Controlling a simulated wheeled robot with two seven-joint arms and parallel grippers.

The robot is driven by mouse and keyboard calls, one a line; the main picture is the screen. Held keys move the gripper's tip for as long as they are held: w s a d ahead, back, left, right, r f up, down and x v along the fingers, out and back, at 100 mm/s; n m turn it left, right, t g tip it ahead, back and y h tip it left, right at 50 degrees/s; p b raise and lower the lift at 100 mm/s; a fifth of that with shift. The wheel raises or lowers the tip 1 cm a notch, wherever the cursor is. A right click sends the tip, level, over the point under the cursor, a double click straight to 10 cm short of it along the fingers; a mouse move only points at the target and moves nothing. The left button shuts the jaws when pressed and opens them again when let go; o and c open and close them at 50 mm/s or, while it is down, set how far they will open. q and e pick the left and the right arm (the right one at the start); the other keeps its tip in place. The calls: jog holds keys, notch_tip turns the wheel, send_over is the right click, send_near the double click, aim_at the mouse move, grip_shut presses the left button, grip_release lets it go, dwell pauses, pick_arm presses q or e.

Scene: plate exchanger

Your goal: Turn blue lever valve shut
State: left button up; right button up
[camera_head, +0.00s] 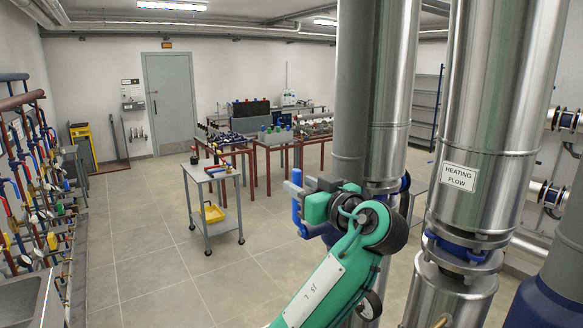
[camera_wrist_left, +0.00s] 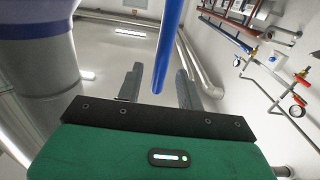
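My left gripper (camera_head: 297,190) reaches in from the lower right of the head view on a green arm. In the left wrist view its two grey fingers (camera_wrist_left: 158,88) stand apart, so it is open. The blue lever (camera_wrist_left: 168,45) shows there as a straight blue bar whose end lies between the fingers, with a visible gap on each side. In the head view the blue lever (camera_head: 297,216) hangs upright beside the fingers. The valve body is hidden behind my gripper and arm. My right gripper is in neither view.
Large silver pipes, one labelled "HEATING FLOW" (camera_head: 459,178), stand close at the right. A grey trolley (camera_head: 213,176) with a yellow bin (camera_head: 212,213) is farther back. Pipework with valves (camera_head: 40,190) lines the left wall. Open tiled floor (camera_head: 150,270) lies between.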

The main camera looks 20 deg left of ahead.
aim_at(292, 180)
pick_arm(q)
jog(key=p+x, duration=0.1)
jog(key=x, duration=0.2)
jog(key=shift+w+a+r+p, duration=0.1)
jog(key=shift+w+a+p, duration=0.1)
jog(key=shift+p, duration=0.15)
jog(key=shift+w+a, duration=0.3)
jog(key=shift+a, duration=0.05)
grip_shut()
